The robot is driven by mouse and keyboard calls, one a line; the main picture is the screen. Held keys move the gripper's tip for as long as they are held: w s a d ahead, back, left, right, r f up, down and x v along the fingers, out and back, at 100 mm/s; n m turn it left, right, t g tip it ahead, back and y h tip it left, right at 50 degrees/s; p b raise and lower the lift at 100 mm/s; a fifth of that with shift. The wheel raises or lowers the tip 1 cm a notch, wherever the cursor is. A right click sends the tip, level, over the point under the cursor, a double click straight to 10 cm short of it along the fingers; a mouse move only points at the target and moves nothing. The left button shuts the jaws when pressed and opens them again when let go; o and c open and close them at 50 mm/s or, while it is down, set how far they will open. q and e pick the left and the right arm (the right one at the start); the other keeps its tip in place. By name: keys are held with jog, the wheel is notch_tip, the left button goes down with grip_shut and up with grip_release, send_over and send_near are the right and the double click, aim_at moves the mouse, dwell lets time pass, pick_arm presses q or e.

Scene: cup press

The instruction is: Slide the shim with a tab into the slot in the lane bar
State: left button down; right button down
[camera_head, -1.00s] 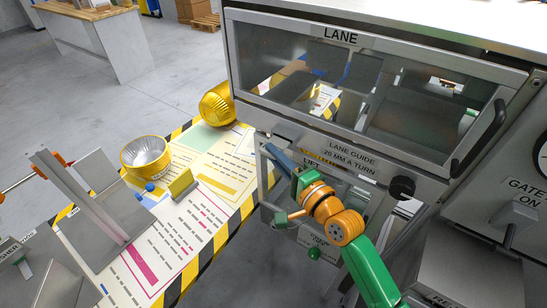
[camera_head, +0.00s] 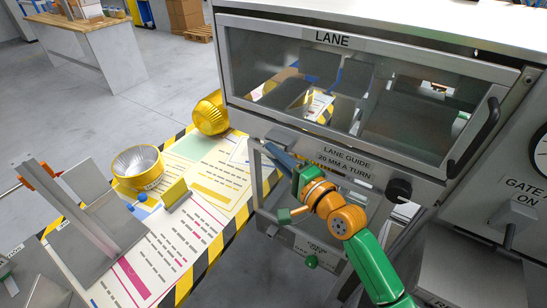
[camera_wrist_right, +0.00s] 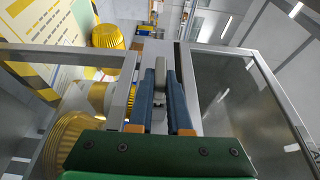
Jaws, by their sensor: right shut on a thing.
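My right gripper (camera_head: 281,158), with blue fingers on a green and orange arm, is at the left end of the front panel under the LANE window. In the right wrist view its fingers (camera_wrist_right: 162,95) are closed on a small grey upright piece (camera_wrist_right: 160,73) with a rounded top. I cannot tell whether this piece is the shim; its lower part is hidden between the fingers. No tabbed shim or slot is clearly identifiable. The panel labelled LANE GUIDE (camera_head: 345,158) is just right of the gripper. My left gripper is not in view.
A black knob (camera_head: 398,189) is on the panel, right of the arm. A striped-edge mat (camera_head: 215,190) at left carries a yellow cup (camera_head: 138,168), a yellow block (camera_head: 175,194) and small blue pieces. Another yellow cup (camera_head: 210,113) lies near the cabinet. A grey upright bar (camera_head: 66,205) stands at left.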

jog(key=shift+w+d+r, duration=0.1)
jog(key=shift+w+d, duration=0.05)
jog(key=shift+w, duration=0.1)
jog(key=c, duration=0.8)
grip_release()
jog(key=b+v, duration=0.1)
jog(key=v, duration=0.6)
jog(key=shift+d, duration=0.1)
